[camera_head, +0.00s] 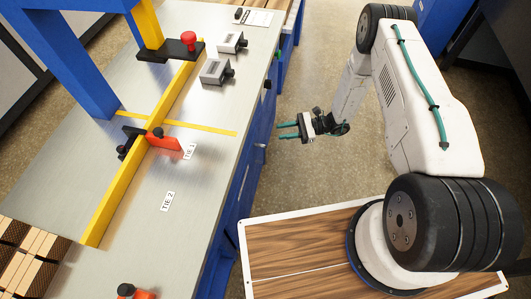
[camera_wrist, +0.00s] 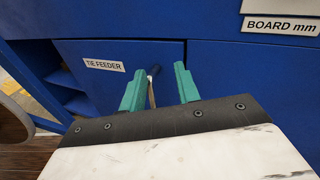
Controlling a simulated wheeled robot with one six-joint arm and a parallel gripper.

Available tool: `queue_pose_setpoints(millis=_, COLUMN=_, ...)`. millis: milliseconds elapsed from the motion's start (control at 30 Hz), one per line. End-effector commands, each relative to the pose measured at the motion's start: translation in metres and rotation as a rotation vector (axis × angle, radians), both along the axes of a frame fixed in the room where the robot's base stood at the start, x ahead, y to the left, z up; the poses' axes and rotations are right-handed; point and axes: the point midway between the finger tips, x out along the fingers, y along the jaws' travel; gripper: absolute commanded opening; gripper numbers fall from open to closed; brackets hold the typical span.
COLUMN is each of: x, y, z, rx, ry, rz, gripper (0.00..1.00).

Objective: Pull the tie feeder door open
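The tie feeder door (camera_wrist: 85,85) is a blue panel with a white "TIE FEEDER" label (camera_wrist: 104,65) in the wrist view. It looks shut, and its right edge runs behind my right finger. My gripper (camera_wrist: 160,77) has two teal fingers, spread apart and empty. In the head view my gripper (camera_head: 279,131) points left toward the blue cabinet (camera_head: 238,190), with a visible gap. The door front is hidden there.
The metal bench top (camera_head: 210,150) carries a yellow bar (camera_head: 115,200), a red stop (camera_head: 163,140) and grey boxes (camera_head: 215,72). An open shelf recess (camera_wrist: 65,80) lies left of the door. Bare floor (camera_head: 310,170) lies around my gripper.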

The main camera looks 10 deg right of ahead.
Motion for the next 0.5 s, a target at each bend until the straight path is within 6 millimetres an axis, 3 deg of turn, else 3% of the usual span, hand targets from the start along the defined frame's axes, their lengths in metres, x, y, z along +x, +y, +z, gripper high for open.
queue_pose_setpoints(millis=33, x=-0.010, y=0.001, z=-0.026, rx=0.016, ry=0.035, rz=-0.037, gripper=0.32)
queue_pose_setpoints(millis=200, x=-0.030, y=0.002, z=-0.079, rx=0.053, ry=0.102, rz=-0.136, gripper=0.32)
queue_pose_setpoints(millis=333, x=-0.037, y=0.004, z=-0.098, rx=0.062, ry=0.124, rz=-0.170, gripper=0.32)
queue_pose_setpoints(millis=500, x=-0.037, y=0.019, z=-0.101, rx=0.064, ry=0.129, rz=-0.175, gripper=0.32)
